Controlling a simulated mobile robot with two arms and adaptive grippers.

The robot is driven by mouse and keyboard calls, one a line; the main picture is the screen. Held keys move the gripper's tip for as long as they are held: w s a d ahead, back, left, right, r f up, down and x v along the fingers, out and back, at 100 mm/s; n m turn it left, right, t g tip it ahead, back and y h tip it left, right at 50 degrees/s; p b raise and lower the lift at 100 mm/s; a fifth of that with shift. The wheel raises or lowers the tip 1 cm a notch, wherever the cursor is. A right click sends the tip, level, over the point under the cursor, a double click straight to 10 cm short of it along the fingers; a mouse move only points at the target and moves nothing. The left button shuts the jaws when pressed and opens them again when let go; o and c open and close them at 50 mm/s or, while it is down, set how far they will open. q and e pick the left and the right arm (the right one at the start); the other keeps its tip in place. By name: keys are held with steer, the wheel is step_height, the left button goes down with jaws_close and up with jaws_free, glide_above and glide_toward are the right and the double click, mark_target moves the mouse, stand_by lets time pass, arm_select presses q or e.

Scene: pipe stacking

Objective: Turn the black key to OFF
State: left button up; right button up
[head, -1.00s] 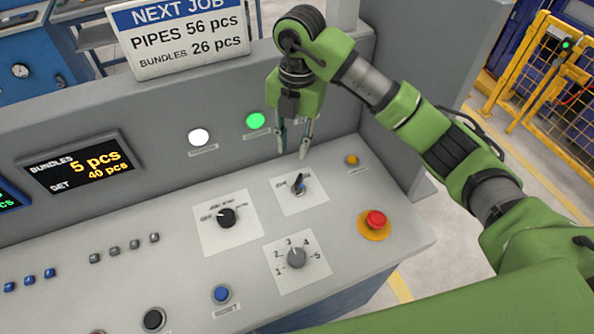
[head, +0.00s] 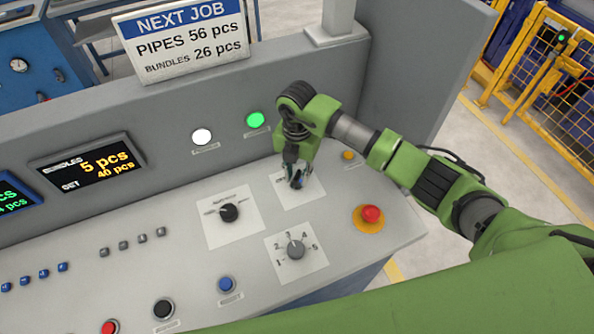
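The black key (head: 297,181) stands on a white label plate (head: 313,196) on the sloped grey control panel. The plate's lettering is mostly hidden, so I cannot read the key's setting. My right gripper (head: 297,175) points down over the key. Its fingers look spread, one on each side of the key; I cannot tell whether they touch it. My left gripper is not in view.
A black selector knob (head: 229,212) is left of the key plate, and a grey numbered dial (head: 295,249) is below it. A red mushroom button (head: 371,214) and a small orange button (head: 348,155) are to the right. The panel's back wall (head: 180,165) rises behind.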

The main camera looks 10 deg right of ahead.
steer(key=shift+f, duration=0.1)
jaws_close()
steer(key=shift+f+n+b, duration=0.15)
steer(key=shift+n+b, duration=0.65)
steer(key=shift+b, duration=0.25)
steer(key=n+b, duration=1.3)
steer(key=b, duration=0.2)
steer(key=shift+w, duration=0.1)
steer(key=shift+r+n+b, duration=0.2)
steer(key=shift+n+b, duration=1.1)
steer(key=shift+n, duration=0.4)
steer(key=shift+r, duration=0.1)
